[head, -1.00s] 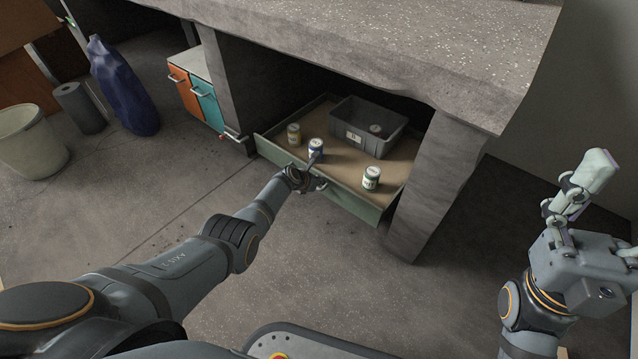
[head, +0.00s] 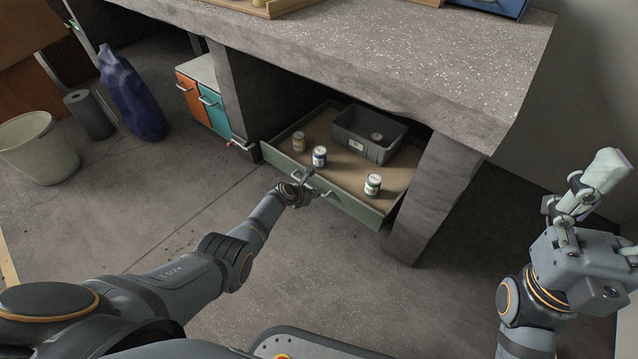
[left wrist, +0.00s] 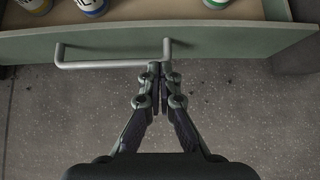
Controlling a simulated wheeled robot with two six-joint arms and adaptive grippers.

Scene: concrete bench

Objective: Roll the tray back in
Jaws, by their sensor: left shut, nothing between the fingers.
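The tray is a shallow drawer with a green front (head: 345,203) and a brown bed, standing pulled out below the concrete bench. Its front also shows in the left wrist view (left wrist: 225,42), with a grey bar handle (left wrist: 105,63). My left gripper (head: 304,178) is at the tray's front, by the handle. In the left wrist view its fingertips (left wrist: 159,68) are together and empty, just below the handle's right end; I cannot tell whether they touch it. My right gripper (head: 590,185) is raised at the far right, away from the tray; its jaw opening cannot be made out.
On the tray stand a yellowish can (head: 299,142), a blue-labelled can (head: 319,156), a green-labelled can (head: 373,185) and a grey bin (head: 368,134). Concrete legs (head: 437,200) flank it. A blue sack (head: 132,95) and pale bucket (head: 38,148) stand left. Floor in front is clear.

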